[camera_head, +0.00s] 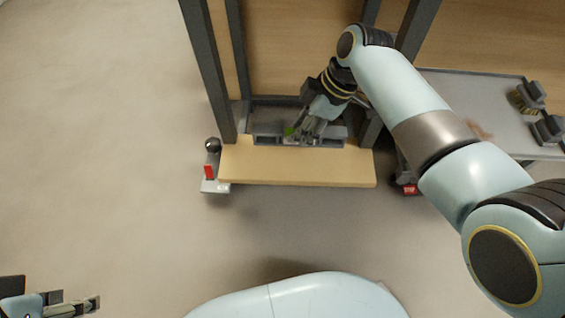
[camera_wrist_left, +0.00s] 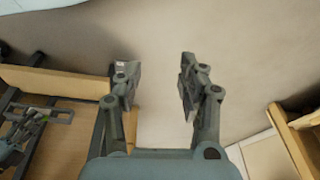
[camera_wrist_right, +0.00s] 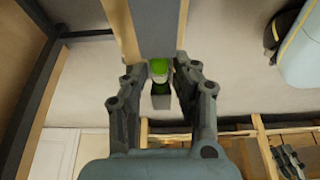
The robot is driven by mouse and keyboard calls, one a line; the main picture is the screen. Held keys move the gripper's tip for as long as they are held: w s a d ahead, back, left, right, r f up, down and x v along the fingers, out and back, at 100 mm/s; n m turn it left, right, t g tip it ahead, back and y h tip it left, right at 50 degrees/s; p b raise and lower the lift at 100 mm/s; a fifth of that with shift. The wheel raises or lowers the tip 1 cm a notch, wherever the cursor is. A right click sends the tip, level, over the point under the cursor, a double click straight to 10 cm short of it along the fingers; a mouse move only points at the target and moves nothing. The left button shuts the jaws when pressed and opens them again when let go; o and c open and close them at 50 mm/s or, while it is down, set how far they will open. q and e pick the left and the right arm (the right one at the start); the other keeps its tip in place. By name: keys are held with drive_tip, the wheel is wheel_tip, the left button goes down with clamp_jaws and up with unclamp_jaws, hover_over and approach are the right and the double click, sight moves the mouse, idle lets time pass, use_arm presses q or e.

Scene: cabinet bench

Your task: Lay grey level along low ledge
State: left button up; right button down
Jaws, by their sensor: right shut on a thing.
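The grey level (camera_head: 265,135), a long bar with a green vial, lies lengthwise along the back of the wooden low ledge (camera_head: 298,172) in the head view. My right gripper (camera_head: 303,134) is shut on its middle; I cannot tell whether the level rests on the ledge or hovers just above. In the right wrist view the green vial (camera_wrist_right: 160,66) shows between the fingers of my right gripper (camera_wrist_right: 160,88). The left wrist view also shows the level (camera_wrist_left: 62,116). My left gripper (camera_wrist_left: 157,80) is open and empty, away at the head view's lower left (camera_head: 80,306).
Dark cabinet posts (camera_head: 209,70) rise behind the ledge on both sides. A grey bench top (camera_head: 475,105) with dark fixtures stands at right. A small device with a red part (camera_head: 210,172) is at the ledge's left end. The floor at left is clear.

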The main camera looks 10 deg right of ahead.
wheel_tip(320, 180, down, 4)
drive_tip(key=shift+d+b, duration=0.1)
drive_tip(key=shift+b, duration=0.95)
drive_tip(key=shift+f+b, duration=0.65)
drive_tip(key=shift+f, duration=0.55)
drive_tip(key=shift+f+b, duration=1.05)
drive_tip(key=shift+f, duration=0.65)
use_arm(q)
drive_tip(key=w+d+f+t, duration=0.1)
drive_tip(key=w+f+t, duration=0.2)
drive_tip(key=f+t, duration=0.2)
drive_tip(key=shift+w+f+t, duration=0.15)
drive_tip(key=shift+w+t, duration=0.15)
drive_tip(key=shift+t, duration=0.3)
